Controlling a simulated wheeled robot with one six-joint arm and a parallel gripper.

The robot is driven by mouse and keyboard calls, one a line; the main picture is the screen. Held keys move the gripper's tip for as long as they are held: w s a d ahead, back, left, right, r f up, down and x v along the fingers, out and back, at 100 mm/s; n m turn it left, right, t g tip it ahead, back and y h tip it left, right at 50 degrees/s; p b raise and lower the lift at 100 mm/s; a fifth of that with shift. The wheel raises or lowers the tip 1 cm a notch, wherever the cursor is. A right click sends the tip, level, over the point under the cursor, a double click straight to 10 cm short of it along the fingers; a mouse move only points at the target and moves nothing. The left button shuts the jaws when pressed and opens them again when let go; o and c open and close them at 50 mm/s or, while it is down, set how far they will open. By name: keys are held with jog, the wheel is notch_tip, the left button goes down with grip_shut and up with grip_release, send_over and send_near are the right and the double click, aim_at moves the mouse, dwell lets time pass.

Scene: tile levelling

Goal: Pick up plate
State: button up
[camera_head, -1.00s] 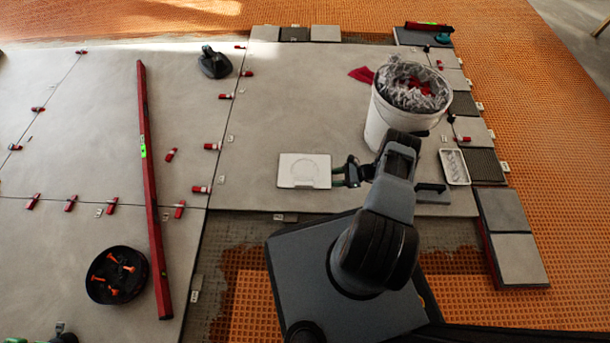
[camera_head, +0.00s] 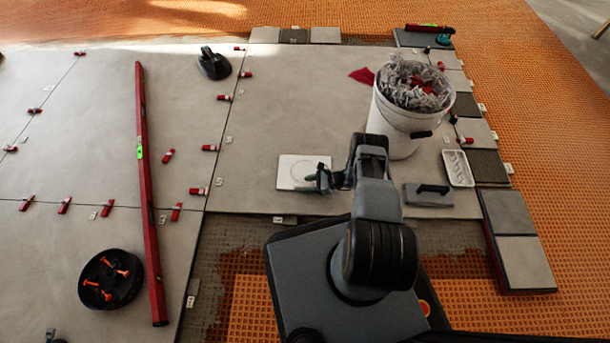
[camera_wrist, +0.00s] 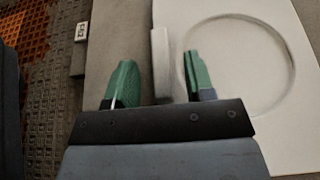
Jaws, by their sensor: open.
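The plate (camera_head: 290,168) is a white, nearly square piece with a round ring mark, lying flat on the large grey tile left of my arm. My gripper (camera_head: 322,180) is over its right part and hides some of it. In the wrist view the plate (camera_wrist: 238,62) fills the right side. My gripper (camera_wrist: 158,64) is open, with green fingertips. A short, pale upright bar (camera_wrist: 160,50) shows between the fingers at the plate's edge. I cannot tell whether the fingers touch it.
A white bucket (camera_head: 396,138) full of grey clips stands behind my arm. A grey trowel (camera_head: 427,194) and a white tray (camera_head: 458,168) lie to the right. A long red level (camera_head: 148,190) and a dark bowl (camera_head: 110,278) are on the left. The tile left of the plate is clear.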

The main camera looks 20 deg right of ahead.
jog(key=shift+w+a+f, duration=0.15)
jog(key=shift+a+f, duration=0.05)
jog(key=shift+a, duration=0.25)
jog(key=shift+c, duration=0.4)
grip_shut()
